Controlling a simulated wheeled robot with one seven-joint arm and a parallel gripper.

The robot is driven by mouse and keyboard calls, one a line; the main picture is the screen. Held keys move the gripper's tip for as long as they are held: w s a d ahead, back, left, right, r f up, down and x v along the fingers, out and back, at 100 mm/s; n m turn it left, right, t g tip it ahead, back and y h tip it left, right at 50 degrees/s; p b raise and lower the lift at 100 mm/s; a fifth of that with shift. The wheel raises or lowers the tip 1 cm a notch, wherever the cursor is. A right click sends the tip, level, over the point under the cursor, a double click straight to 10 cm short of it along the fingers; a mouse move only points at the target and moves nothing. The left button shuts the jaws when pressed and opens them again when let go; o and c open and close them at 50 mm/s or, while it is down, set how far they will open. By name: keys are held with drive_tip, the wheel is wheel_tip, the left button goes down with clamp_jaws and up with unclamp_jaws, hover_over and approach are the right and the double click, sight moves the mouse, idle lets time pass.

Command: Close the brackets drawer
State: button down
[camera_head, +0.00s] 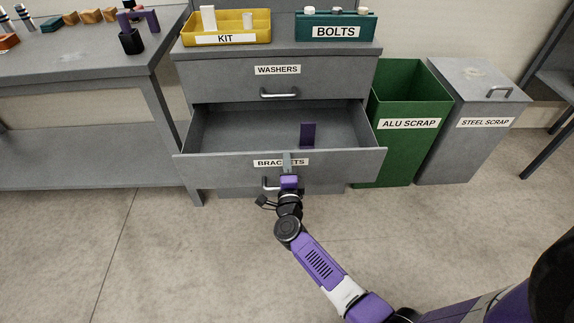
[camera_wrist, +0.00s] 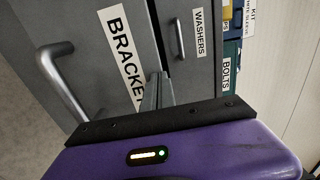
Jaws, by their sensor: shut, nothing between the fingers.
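The brackets drawer (camera_head: 220,166) is pulled out below the washers drawer, and its inside shows. A dark purple upright piece (camera_head: 308,134) stands in it towards the right. The front carries a BRACKETS label and a metal handle (camera_head: 266,184). My gripper (camera_head: 287,160) is shut and empty, in front of the drawer's front and covering part of the label. In the wrist view the gripper's fingers (camera_wrist: 158,90) point at the label (camera_wrist: 122,55), with the handle (camera_wrist: 62,85) to the left. I cannot tell whether the fingertips touch the front.
The washers drawer (camera_head: 235,78) above is shut. A yellow KIT tray (camera_head: 258,31) and a teal BOLTS bin (camera_head: 310,32) stand on the cabinet. A green ALU SCRAP bin (camera_head: 395,155) and a grey STEEL SCRAP bin (camera_head: 465,150) stand right; a workbench (camera_head: 80,72) stands left. Floor in front is clear.

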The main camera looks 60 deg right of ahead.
drive_tip(key=shift+d, duration=0.1)
drive_tip(key=b+x, duration=1)
drive_tip(key=x, duration=1.3)
drive_tip(key=shift+b, duration=0.3)
